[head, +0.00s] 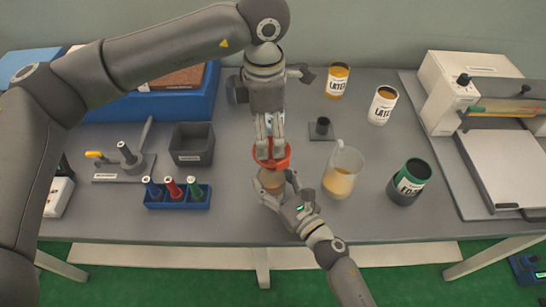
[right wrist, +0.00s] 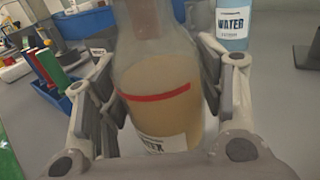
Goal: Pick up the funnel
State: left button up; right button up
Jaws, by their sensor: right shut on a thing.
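The orange-red funnel (head: 284,162) is in the middle of the head view, at the top of a clear bottle. My left gripper (head: 270,150) comes down from above with its fingers at the funnel. The fingers hide part of it, and I cannot tell whether they are closed on it. The bottle (head: 271,182) holds tan liquid and has a red line, which shows in the right wrist view (right wrist: 155,85). My right gripper (head: 279,190) is shut around the bottle's body from the front right. I cannot tell whether the funnel touches the bottle's mouth.
A beaker (head: 341,178) of tan liquid stands close right of the bottle. A coating machine (head: 490,90) fills the far right.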

aim_at(268, 163)
pick_arm(q)
jog(key=shift+s+d+f, duration=0.1)
jog(key=shift+s+f, duration=0.05)
jog(key=shift+f, duration=1.6)
jog(key=shift+s+f, duration=0.1)
jog(key=shift+f, duration=1.65)
jog(key=c, duration=0.8)
